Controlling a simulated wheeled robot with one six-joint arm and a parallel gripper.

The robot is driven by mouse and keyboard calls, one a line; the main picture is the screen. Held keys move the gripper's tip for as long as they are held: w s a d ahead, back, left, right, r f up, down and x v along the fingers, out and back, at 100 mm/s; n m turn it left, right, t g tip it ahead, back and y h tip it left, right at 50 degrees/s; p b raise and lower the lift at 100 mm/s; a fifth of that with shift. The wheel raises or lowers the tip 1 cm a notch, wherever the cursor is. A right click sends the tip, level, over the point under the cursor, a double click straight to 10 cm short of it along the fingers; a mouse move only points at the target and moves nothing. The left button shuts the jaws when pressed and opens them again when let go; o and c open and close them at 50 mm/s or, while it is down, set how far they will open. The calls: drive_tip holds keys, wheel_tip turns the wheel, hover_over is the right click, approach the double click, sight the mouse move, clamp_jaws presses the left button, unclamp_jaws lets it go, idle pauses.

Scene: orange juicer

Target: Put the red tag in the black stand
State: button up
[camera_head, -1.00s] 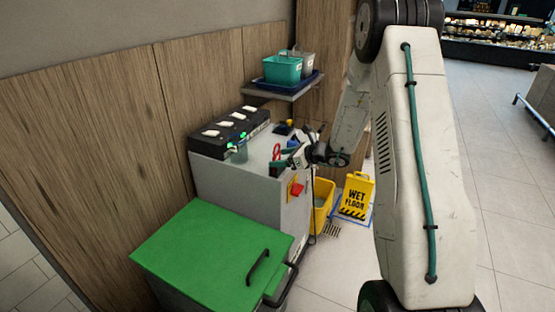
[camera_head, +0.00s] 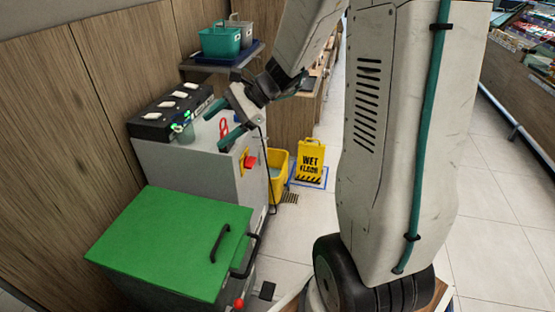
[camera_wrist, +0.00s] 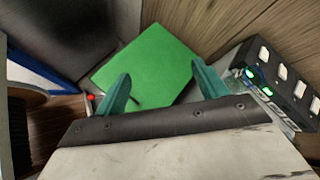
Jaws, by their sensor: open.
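A small red loop-shaped item (camera_head: 224,127) shows on the grey cabinet top in the head view, seen between my fingers; I cannot tell if it is the red tag. A red piece on a yellow plate (camera_head: 250,161) is on the cabinet's side. A long black unit (camera_head: 150,128) with white pieces in its top stands at the cabinet's back; it also shows in the wrist view (camera_wrist: 293,92). I cannot tell if it is the black stand. My gripper (camera_head: 221,124) is open and empty above the cabinet. In the wrist view its teal fingers (camera_wrist: 160,74) are spread.
A clear cup with green lights (camera_head: 186,132) stands before the black unit. A green lid (camera_head: 170,245) covers a lower bin. A shelf holds a teal bin (camera_head: 220,42). A yellow bucket (camera_head: 277,178) and a wet floor sign (camera_head: 311,161) stand on the floor at right.

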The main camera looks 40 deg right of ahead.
drive_tip(key=s+a+r+n+g+h, duration=0.25)
drive_tip(key=s+a+n, duration=0.2)
drive_tip(key=s, duration=0.35)
drive_tip(key=s+a+r+n+g+h, duration=0.2)
drive_tip(key=s+a+r+n, duration=0.1)
drive_tip(key=s+n, duration=0.4)
drive_tip(key=s+d+n+h, duration=0.3)
drive_tip(key=s+n+h, duration=0.2)
drive_tip(key=s, duration=0.6)
drive_tip(key=shift+s+d+r+n+t, duration=0.15)
drive_tip(key=shift+d+r+n+t, duration=0.2)
drive_tip(key=shift+n+t, duration=0.15)
